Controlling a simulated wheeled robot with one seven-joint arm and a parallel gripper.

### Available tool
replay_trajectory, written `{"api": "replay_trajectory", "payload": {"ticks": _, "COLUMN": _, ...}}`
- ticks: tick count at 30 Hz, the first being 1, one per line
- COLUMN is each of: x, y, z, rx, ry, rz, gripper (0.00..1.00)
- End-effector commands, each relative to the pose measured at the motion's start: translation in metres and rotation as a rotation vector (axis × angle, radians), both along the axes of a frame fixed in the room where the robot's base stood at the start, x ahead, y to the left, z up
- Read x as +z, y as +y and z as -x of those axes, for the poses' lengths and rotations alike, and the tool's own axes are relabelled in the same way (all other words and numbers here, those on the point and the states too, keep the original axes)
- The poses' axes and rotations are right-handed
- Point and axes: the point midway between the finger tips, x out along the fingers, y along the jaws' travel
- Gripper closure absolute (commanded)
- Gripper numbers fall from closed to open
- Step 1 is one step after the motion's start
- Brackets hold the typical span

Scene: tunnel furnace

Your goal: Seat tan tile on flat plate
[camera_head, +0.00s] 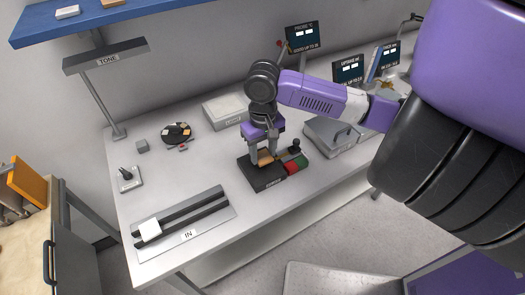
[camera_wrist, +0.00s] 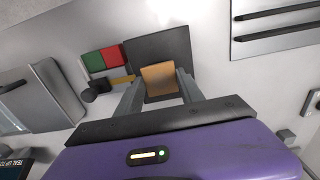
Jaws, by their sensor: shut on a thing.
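My gripper (camera_head: 263,155) is low over a dark box with a labelled front (camera_head: 268,180), its fingers pointing down. It is shut on a tan tile (camera_wrist: 159,80), which sits between the two fingers (camera_wrist: 160,88) in the wrist view. The tile also shows as a small tan patch (camera_head: 265,157) in the head view. It is over the dark box's top (camera_wrist: 160,45); I cannot tell whether it touches it. A white flat square plate (camera_head: 150,229) lies on the two dark rails marked IN at the table's front left.
The dark box has a red block (camera_head: 291,168), a green block (camera_head: 301,160) and a black knob (camera_head: 295,145) on its right. A grey lidded case (camera_head: 332,137) stands further right. A round dark tray (camera_head: 176,134) and lamp post (camera_head: 100,97) stand left. The tabletop between rails and box is clear.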

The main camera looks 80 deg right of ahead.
Motion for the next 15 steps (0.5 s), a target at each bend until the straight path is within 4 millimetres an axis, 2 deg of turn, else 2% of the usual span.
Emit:
{"api": "replay_trajectory", "payload": {"ticks": 8, "x": -0.0003, "y": 0.0002, "z": 0.0001, "rx": 0.0, "ry": -0.001, "rz": -0.001, "gripper": 0.95}}
{"api": "replay_trajectory", "payload": {"ticks": 15, "x": -0.0091, "y": 0.0004, "z": -0.0001, "rx": 0.0, "ry": -0.001, "rz": -0.001, "gripper": 0.95}}
